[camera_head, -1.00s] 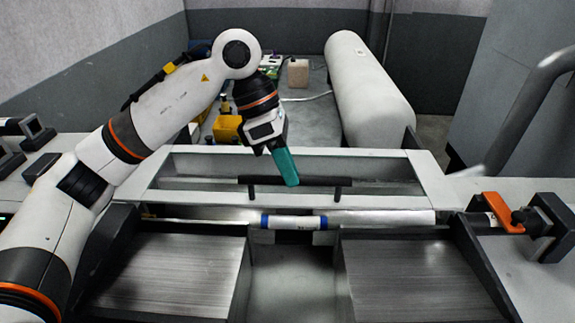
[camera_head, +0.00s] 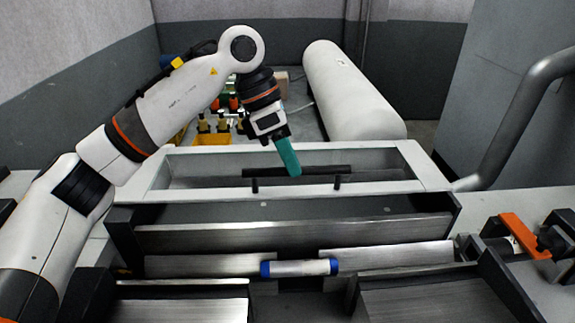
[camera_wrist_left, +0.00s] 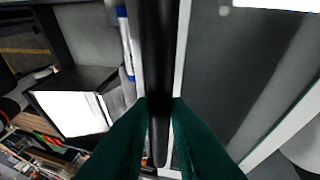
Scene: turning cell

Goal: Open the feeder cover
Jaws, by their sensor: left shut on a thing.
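The feeder cover (camera_head: 425,165) is a pale rectangular frame with a wide window, across the middle of the head view. Its black bar handle (camera_head: 320,170) stands on two short posts along the front. My left gripper (camera_head: 291,165) reaches down over the handle with teal fingers, shut on it near its middle. In the left wrist view the handle (camera_wrist_left: 160,50) runs between the fingertips (camera_wrist_left: 160,108). In front of the cover, a long dark trough (camera_head: 230,238) with a metal inner face lies exposed. My right gripper is not in view.
A white cylinder with blue ends (camera_head: 300,268) lies across the middle gap, between metal plates (camera_head: 180,308). An orange clamp (camera_head: 524,235) is at right. Behind the cover are a large white tank (camera_head: 350,90), yellow bins (camera_head: 212,139) and a curved grey pipe (camera_head: 520,110).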

